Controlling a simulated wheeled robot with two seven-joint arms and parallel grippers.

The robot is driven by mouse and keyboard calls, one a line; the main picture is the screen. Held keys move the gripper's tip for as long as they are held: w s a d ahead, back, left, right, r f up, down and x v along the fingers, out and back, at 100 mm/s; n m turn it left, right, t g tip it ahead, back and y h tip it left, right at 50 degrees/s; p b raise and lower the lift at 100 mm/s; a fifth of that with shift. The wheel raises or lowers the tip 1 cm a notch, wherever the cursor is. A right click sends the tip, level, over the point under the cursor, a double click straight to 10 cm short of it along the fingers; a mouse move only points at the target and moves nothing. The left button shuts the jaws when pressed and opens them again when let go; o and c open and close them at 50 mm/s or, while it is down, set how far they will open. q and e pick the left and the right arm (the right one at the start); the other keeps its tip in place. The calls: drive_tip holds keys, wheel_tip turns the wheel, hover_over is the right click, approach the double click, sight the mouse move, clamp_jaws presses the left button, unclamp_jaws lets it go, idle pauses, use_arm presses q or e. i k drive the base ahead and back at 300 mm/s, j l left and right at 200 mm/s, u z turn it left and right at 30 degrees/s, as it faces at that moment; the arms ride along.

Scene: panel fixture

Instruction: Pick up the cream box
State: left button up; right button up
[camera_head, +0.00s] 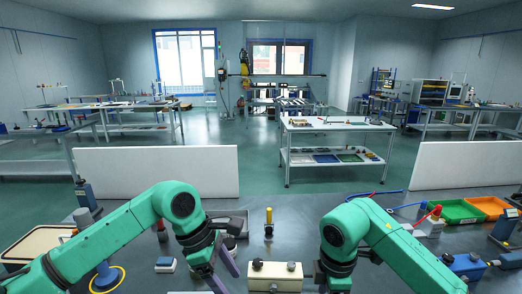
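The cream box (275,276) stands on the dark table at the bottom middle, with small dark and light parts on its top.
A yellow-topped post (268,222) stands behind the box. Green (458,211) and orange (491,207) trays and a blue box (467,266) are on the right.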

sight(278, 272)
drive_tip(key=k, duration=0.9)
